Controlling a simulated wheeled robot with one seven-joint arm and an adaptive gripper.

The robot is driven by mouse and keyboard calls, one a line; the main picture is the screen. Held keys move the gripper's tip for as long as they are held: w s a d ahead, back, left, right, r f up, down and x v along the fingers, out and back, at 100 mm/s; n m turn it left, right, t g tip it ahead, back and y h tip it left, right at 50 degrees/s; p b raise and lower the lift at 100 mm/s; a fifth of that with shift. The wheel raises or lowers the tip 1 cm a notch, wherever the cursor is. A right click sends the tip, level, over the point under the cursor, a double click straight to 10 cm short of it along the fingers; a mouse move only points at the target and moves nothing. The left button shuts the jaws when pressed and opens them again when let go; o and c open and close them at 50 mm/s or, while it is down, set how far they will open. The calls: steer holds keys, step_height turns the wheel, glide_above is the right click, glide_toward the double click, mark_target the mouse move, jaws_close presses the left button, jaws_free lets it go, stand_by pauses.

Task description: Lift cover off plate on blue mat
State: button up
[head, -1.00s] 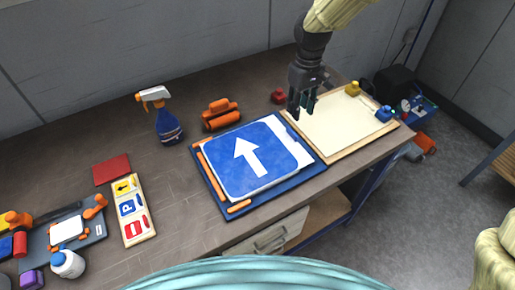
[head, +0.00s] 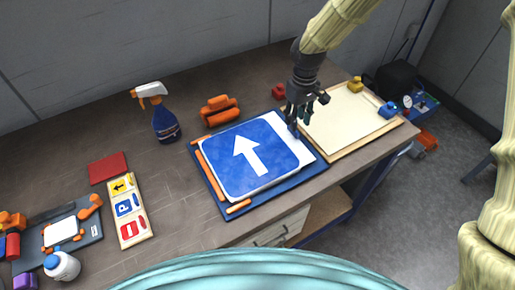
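A blue mat (head: 318,168) lies on the bench with a white plate (head: 303,153) on it. A blue sheet with a white up arrow (head: 222,172), which looks like the cover, lies flat over most of the plate. A strip of white shows at its right edge. My gripper (head: 296,127) points down at the upper right edge of the cover. Its fingers look spread, with nothing clearly between them. Whether a fingertip touches the cover or plate, I cannot tell.
A cream board (head: 345,122) in a wooden frame lies to the right, with yellow and blue clamps. Orange bars (head: 218,110) and a spray bottle (head: 163,118) stand behind left. A sign strip (head: 127,209) and a red square (head: 108,167) lie left.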

steer(key=shift+s+f+p, duration=0.15)
steer(key=shift+f+p, duration=0.3)
steer(key=shift+f, duration=0.8)
steer(key=shift+s+f+p, duration=0.15)
steer(key=shift+f+p, duration=0.25)
steer(key=shift+f, duration=0.8)
jaws_close()
